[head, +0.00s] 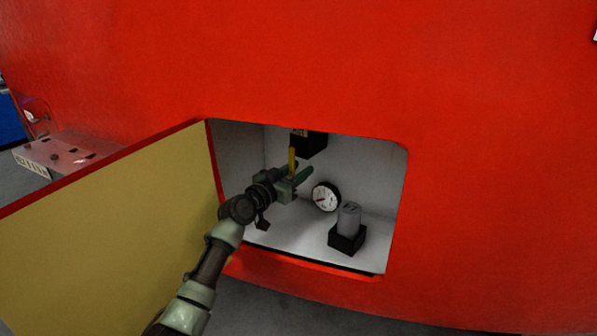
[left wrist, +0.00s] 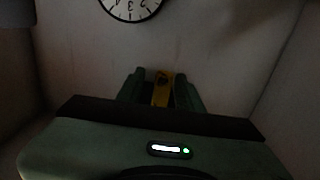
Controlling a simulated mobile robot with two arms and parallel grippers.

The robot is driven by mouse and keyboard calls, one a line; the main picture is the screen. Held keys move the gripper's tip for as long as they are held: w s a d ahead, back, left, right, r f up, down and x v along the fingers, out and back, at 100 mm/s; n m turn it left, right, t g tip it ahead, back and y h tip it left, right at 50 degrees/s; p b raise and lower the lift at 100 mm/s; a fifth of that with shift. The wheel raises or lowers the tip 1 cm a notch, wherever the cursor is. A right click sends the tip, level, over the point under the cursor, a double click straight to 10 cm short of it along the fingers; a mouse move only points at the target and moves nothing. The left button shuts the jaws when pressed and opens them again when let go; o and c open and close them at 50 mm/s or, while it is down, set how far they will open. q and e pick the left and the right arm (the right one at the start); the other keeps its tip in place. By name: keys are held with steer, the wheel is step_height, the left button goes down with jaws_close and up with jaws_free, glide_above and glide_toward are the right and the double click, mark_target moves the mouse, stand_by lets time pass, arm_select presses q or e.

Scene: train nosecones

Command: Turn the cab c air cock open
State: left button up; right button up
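The air cock shows as a yellow handle (head: 292,160) that stands upright below a black block inside the open recess in the red nosecone. My left gripper (head: 296,182) reaches into the recess at the handle's lower part. In the left wrist view the yellow handle (left wrist: 161,90) lies between the two green fingers of my left gripper (left wrist: 161,84). The fingers look apart, with a narrow dark gap beside the handle; I cannot tell whether they touch it. The cock's body is hidden behind the gripper. My right gripper is not in view.
A round white gauge (head: 325,197) is on the recess's back wall. A grey cylinder on a black base (head: 348,231) stands at the right of the recess floor. The yellow-faced door (head: 110,230) hangs open at left, beside my arm. A perforated metal step (head: 75,150) lies beyond it.

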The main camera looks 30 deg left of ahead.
arm_select(q)
jaws_close()
stand_by(1.5)
